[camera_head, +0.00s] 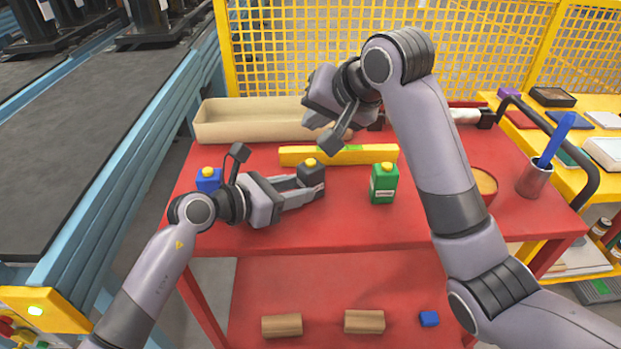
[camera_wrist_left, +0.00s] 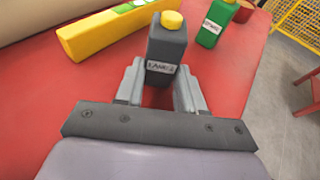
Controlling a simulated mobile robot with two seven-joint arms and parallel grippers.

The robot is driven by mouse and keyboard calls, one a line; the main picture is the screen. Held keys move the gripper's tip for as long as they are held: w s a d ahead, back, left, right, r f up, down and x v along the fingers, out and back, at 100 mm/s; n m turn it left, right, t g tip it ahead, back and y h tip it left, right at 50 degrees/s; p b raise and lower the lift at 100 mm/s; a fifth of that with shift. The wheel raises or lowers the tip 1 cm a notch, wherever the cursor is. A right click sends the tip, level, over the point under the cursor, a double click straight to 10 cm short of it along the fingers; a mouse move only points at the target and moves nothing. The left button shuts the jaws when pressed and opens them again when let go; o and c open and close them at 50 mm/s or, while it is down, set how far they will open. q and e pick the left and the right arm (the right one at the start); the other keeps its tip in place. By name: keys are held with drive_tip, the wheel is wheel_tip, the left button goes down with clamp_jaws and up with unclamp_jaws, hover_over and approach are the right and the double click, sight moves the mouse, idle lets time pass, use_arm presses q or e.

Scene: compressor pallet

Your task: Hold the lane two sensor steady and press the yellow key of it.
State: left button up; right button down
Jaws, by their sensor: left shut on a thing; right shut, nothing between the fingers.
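The lane two sensor (camera_head: 312,174) is a dark grey block with a round yellow key (camera_head: 310,162) on top. It stands upright on the red table. My left gripper (camera_head: 306,186) is shut on it, with one finger on either side. In the left wrist view the sensor (camera_wrist_left: 165,48) shows a white label reading LANE 2, and the yellow key (camera_wrist_left: 171,20) is uncovered. My right gripper (camera_head: 312,118) is shut and empty, in the air above and behind the sensor, apart from the key.
A green block (camera_head: 384,186) with a yellow top stands right of the sensor; a blue block (camera_head: 208,181) with a yellow top stands left. A yellow bar (camera_head: 360,155) lies behind. A tan tray (camera_head: 250,130) sits at the back. A cup (camera_head: 534,178) stands right.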

use_arm(q)
drive_tip(key=o, duration=0.9)
drive_tip(key=shift+a, duration=0.1)
